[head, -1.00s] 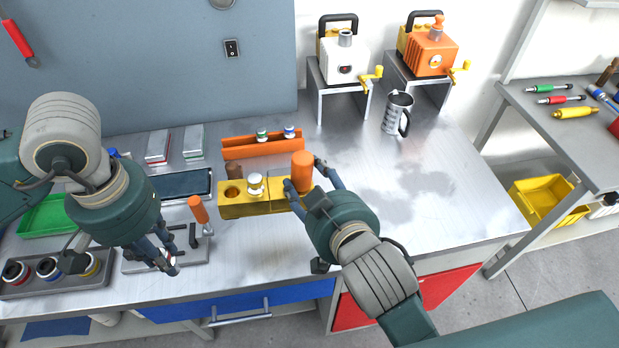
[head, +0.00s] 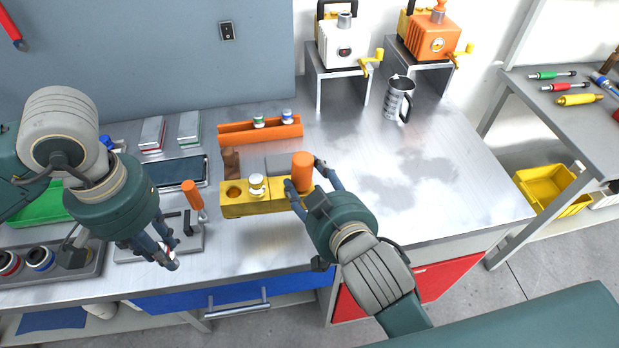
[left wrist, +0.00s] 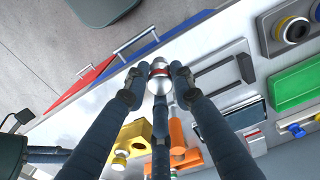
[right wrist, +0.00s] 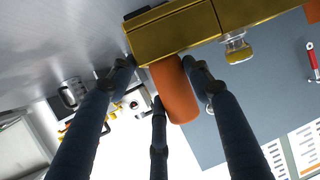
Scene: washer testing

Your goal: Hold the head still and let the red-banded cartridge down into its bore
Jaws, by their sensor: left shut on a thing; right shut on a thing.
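The yellow block-shaped head (head: 237,209) has an open, empty round bore at its left end. A white-topped cartridge (head: 257,181) stands in it beside that bore. An upright orange cylinder (head: 302,165) stands at its right end. My right gripper (head: 305,178) is shut around this cylinder, also seen in the right wrist view (right wrist: 175,92). My left gripper (head: 168,257) is shut on the silver-white red-banded cartridge (left wrist: 160,82), in front and left of the head, apart from it. Whether the head rests on the bench is unclear.
A grey fixture (head: 130,252) lies beneath my left gripper, with an orange-handled tool (head: 191,194) behind it. An orange tray (head: 232,135) holds two cartridges behind the head. A metal mug (head: 395,103) stands farther back. The bench to the right is clear.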

